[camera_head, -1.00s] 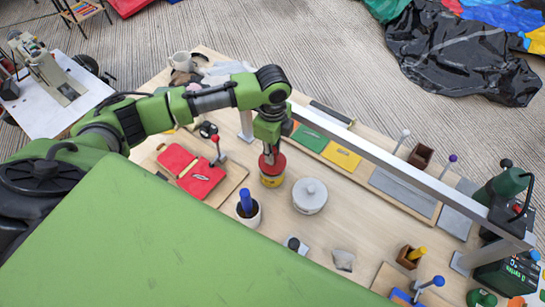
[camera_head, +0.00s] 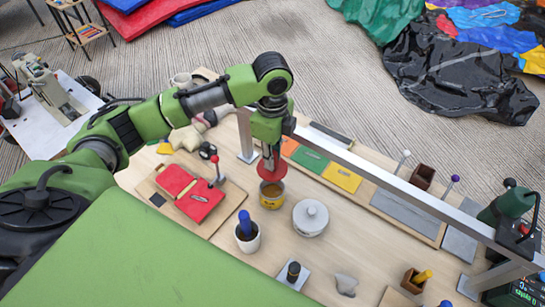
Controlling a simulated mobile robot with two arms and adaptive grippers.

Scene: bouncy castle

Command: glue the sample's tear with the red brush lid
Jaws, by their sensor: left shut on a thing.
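My left gripper (camera_head: 269,146) is shut on the red brush lid (camera_head: 271,168) and holds it above the glue can. The brush below the lid is hard to make out. The yellow can (camera_head: 271,201) stands open on the table, with brown glue inside. The red sample (camera_head: 201,203) lies on a wooden board (camera_head: 228,204) left of the can. A small pale mark on it looks like the tear. A second red piece (camera_head: 174,178) lies beside it. My right gripper is not in view.
A red-knobbed clamp (camera_head: 216,166) stands at the board's edge. A white cup with a blue handle (camera_head: 247,237) and a grey lidded pot (camera_head: 310,218) stand near the can. A metal rail (camera_head: 400,188) crosses the table to the right.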

